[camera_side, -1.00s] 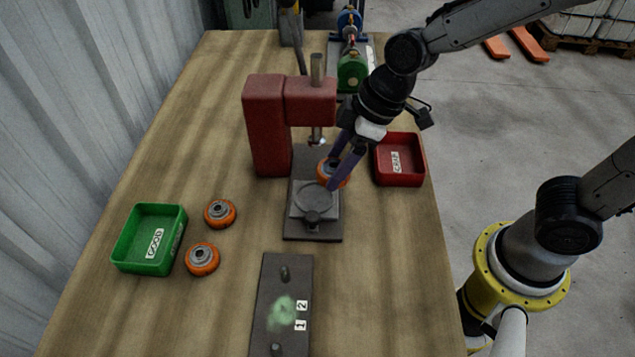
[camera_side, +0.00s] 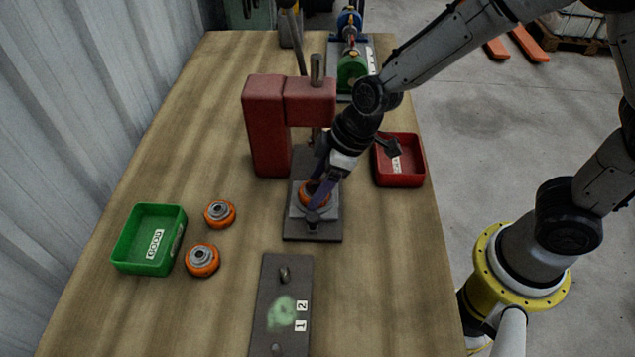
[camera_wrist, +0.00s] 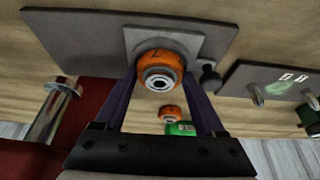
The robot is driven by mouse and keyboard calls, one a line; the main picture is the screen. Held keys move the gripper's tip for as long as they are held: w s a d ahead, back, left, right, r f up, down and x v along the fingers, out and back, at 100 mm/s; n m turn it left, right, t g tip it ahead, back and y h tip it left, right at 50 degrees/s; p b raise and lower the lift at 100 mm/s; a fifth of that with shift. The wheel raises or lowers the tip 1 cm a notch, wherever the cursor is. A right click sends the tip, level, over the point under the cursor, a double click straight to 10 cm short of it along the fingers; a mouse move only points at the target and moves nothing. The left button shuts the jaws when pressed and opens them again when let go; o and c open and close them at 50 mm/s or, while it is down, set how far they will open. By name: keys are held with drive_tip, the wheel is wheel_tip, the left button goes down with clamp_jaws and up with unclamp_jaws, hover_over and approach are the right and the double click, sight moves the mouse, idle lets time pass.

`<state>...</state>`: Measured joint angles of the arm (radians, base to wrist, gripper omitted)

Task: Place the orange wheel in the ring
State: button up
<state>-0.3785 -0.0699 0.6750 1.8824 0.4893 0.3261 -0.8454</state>
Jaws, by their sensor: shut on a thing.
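An orange wheel (camera_side: 309,190) with a grey hub is between the fingers of my gripper (camera_side: 316,192). In the side view it is over the round ring (camera_side: 298,206) of the grey press base, partly hidden by the fingers. In the wrist view the wheel (camera_wrist: 160,70) is between the two purple fingers, in front of the grey plate (camera_wrist: 193,43). My gripper is shut on it. I cannot tell whether the wheel rests in the ring or is just above it. Two other orange wheels, one farther back (camera_side: 220,213) and one nearer (camera_side: 202,259), lie on the table.
The red press (camera_side: 268,125) stands just behind the base, its ram close to my gripper. A green GOOD tray (camera_side: 150,262) is at left, a red SCRAP tray (camera_side: 412,181) at right. A dark plate with pegs (camera_side: 268,290) lies in front.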

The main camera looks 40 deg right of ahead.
drive_tip(key=shift+f, duration=0.15)
drive_tip(key=o, duration=1.3)
drive_tip(key=v, duration=1.2)
drive_tip(key=s+d+r+m+h, duration=0.1)
drive_tip(key=s+d+r+m, duration=0.1)
drive_tip(key=s+d+m, duration=0.1)
drive_tip(key=s+d+r+m+t+h, duration=0.1)
drive_tip(key=s+d+r+m, duration=0.1)
drive_tip(key=s+d, duration=0.4)
drive_tip(key=s+d+r+m+t+h, duration=0.1)
drive_tip(key=s+d+r+m, duration=0.1)
drive_tip(key=s+d+m, duration=0.2)
drive_tip(key=shift+s+d, duration=0.35)
drive_tip(key=shift+s, duration=0.35)
drive_tip(key=shift+s+d, duration=0.35)
drive_tip(key=shift+s, duration=0.3)
